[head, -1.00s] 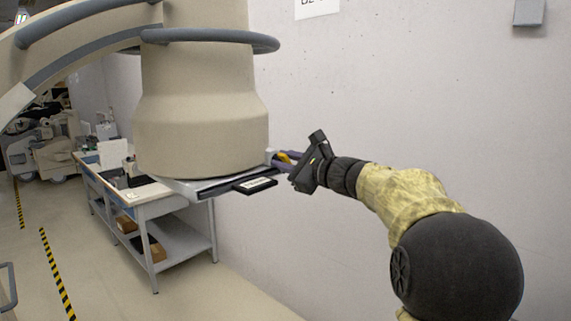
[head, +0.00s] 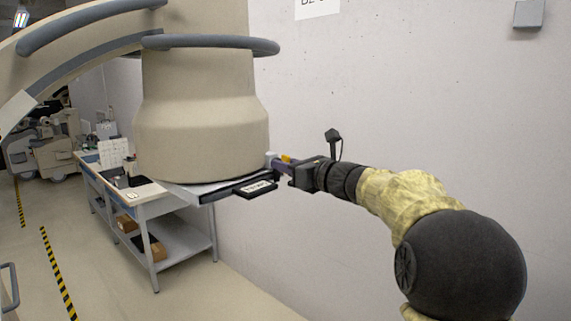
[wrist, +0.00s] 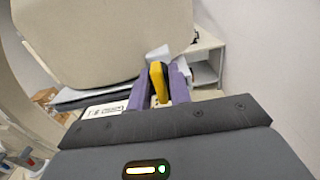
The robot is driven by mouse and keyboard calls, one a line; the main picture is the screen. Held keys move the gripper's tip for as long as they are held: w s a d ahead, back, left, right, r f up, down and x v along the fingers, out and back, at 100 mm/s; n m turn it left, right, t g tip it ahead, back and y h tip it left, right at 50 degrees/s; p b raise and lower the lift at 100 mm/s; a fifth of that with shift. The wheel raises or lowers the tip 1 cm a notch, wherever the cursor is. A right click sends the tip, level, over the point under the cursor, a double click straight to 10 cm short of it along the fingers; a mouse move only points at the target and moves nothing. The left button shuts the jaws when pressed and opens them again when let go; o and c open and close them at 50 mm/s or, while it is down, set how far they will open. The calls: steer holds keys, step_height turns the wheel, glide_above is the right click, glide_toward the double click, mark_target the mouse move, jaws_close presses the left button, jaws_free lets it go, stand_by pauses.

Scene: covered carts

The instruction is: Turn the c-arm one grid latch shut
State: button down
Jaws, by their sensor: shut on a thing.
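The c-arm's large beige housing (head: 200,120) hangs at the left centre, with a flat grid tray (head: 215,190) under it. The yellow latch (wrist: 158,82) is at the tray's wall-side edge. In the wrist view it stands between the two purple fingers of my gripper (wrist: 160,90), which is shut on it. The latch's base is mostly hidden by the fingers.
A black label plate (head: 256,188) juts from the tray close to my gripper. A grey workbench (head: 150,207) stands below and behind the housing. The pale wall (head: 400,100) runs close behind my arm. The floor at front left is clear.

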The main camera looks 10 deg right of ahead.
steer(key=shift+f, duration=0.1)
steer(key=c, duration=1.5)
jaws_free()
steer(key=b+v, duration=0.6)
steer(key=v, duration=1.1)
steer(key=shift+s+d, duration=0.15)
